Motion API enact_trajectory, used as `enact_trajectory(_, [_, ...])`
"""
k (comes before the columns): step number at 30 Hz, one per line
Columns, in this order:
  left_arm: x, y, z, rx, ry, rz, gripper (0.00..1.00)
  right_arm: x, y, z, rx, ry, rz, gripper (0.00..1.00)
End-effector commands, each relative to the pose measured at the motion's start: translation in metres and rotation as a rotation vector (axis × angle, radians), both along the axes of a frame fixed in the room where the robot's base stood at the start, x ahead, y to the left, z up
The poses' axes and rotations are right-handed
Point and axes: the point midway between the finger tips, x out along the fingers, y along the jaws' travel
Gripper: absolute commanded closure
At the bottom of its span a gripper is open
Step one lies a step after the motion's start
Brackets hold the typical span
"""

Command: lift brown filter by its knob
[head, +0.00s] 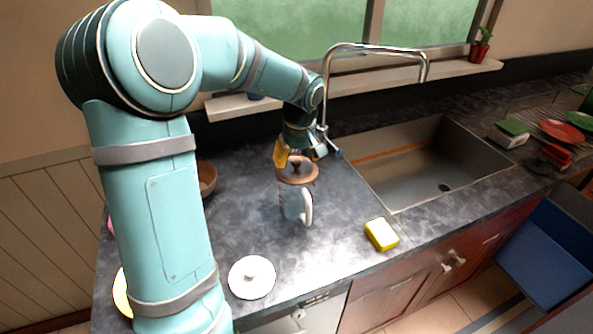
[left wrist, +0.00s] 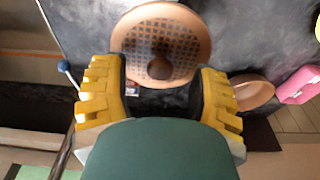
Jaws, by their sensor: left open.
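The brown filter (head: 298,174), a round disc with a knob (head: 296,165), appears to sit on top of a pale jug (head: 292,205) with a white handle. In the left wrist view the perforated filter (left wrist: 140,30) and its darker knob (left wrist: 159,66) show at the top middle. My left gripper (head: 300,151) is open just behind the filter in the head view. In the left wrist view its yellow-padded fingers (left wrist: 163,82) stand apart, with the knob at the gap between them. Whether they touch the filter is unclear. My right gripper is not in view.
A white lid (head: 252,279) lies at the counter's front edge. A yellow sponge (head: 381,235) lies right of the jug. The tap (head: 377,47) and sink (head: 415,165) are behind and right. A brown bowl (head: 207,179) is partly hidden by my left arm.

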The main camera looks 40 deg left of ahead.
Motion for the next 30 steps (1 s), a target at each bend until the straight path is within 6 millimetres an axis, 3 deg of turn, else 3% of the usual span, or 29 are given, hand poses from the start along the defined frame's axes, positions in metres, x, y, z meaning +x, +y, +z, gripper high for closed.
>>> enact_trajectory(4, [0.0007,0.002,-0.0155,0.0,0.001,0.0,0.39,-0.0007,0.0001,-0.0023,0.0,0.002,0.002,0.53])
enact_trajectory(12, [0.0013,0.0024,-0.0171,-0.001,-0.001,0.0,0.39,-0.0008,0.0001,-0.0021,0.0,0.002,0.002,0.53])
enact_trajectory(13, [0.0012,0.0024,-0.017,-0.001,-0.001,0.0,0.44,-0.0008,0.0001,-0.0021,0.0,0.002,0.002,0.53])
enact_trajectory(18, [0.0012,0.0023,-0.0169,-0.001,-0.001,0.0,1.0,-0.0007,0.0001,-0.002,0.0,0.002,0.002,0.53])
enact_trajectory(30, [0.0012,0.0023,-0.0161,-0.001,-0.001,0.0,1.0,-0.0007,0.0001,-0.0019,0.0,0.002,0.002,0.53])
